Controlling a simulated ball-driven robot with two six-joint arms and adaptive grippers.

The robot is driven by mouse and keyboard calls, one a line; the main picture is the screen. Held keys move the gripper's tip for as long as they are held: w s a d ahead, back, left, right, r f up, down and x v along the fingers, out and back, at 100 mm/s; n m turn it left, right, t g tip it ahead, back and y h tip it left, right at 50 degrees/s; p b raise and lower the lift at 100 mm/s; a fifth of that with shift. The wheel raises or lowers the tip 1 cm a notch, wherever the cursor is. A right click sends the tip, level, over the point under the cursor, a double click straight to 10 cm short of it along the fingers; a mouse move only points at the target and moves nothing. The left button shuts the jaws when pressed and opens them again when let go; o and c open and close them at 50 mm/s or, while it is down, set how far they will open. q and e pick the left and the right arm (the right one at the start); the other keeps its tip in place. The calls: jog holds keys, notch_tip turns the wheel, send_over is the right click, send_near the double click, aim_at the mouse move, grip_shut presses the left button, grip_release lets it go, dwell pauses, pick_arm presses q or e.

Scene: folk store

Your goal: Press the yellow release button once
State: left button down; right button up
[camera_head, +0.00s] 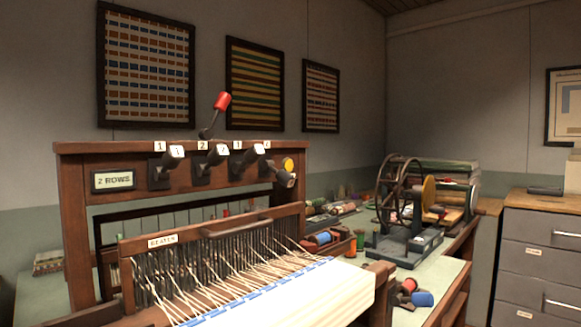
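A wooden loom (75,215) stands on the left, with a dark front rail across its top. A round yellow button (288,163) sits at the right end of this rail. A dark lever with a grey rounded knob (286,179) is just below the button and close to it in the picture. Neither of my grippers shows in the head view.
A red-handled lever (221,102) rises above the rail. A "2 ROWS" sign (113,180) is at its left. A beater bar (215,230) and threads lie in front. Right of the loom are spools (423,299), a wheeled winder (400,195) and a drawer cabinet (540,250).

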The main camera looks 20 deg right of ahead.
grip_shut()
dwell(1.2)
